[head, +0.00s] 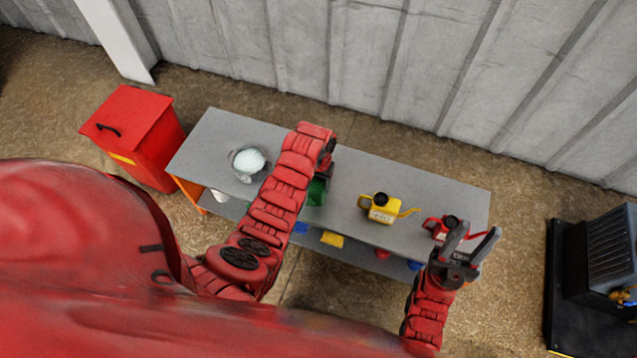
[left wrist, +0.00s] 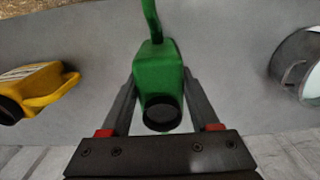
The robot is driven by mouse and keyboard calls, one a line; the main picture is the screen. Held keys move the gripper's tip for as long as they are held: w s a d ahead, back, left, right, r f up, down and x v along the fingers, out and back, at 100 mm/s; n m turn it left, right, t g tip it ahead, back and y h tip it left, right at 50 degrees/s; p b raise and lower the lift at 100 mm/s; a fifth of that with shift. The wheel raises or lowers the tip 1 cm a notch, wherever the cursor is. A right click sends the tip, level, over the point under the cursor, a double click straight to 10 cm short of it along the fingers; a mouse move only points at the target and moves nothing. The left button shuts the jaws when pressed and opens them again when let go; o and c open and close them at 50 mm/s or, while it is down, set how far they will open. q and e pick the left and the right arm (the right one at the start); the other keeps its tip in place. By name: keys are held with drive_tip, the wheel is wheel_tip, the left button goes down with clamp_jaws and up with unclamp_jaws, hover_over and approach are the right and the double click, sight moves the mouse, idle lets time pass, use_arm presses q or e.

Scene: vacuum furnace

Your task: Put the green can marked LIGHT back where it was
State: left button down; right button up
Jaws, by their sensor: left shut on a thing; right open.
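The green can (head: 316,192) is at the middle of the grey bench (head: 360,190), mostly hidden behind my left arm in the head view. In the left wrist view the green can (left wrist: 158,75) sits between the fingers, its black cap toward the camera and its spout pointing away. My left gripper (head: 325,172) is shut on it; the fingers also show in the left wrist view (left wrist: 160,100). I cannot tell whether the can touches the bench top. No LIGHT marking is readable. My right gripper (head: 472,243) is open and empty by the bench's right end.
A yellow can (head: 383,208) stands right of the green can, and a red can (head: 440,229) is near my right gripper. A metal bowl with a white content (head: 248,163) is at the left. A red bin (head: 135,135) stands left of the bench. Coloured items lie on a lower shelf.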

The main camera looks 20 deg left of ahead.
use_arm(q)
drive_tip(key=shift+c, duration=0.6)
unclamp_jaws()
drive_tip(key=shift+r, duration=0.1)
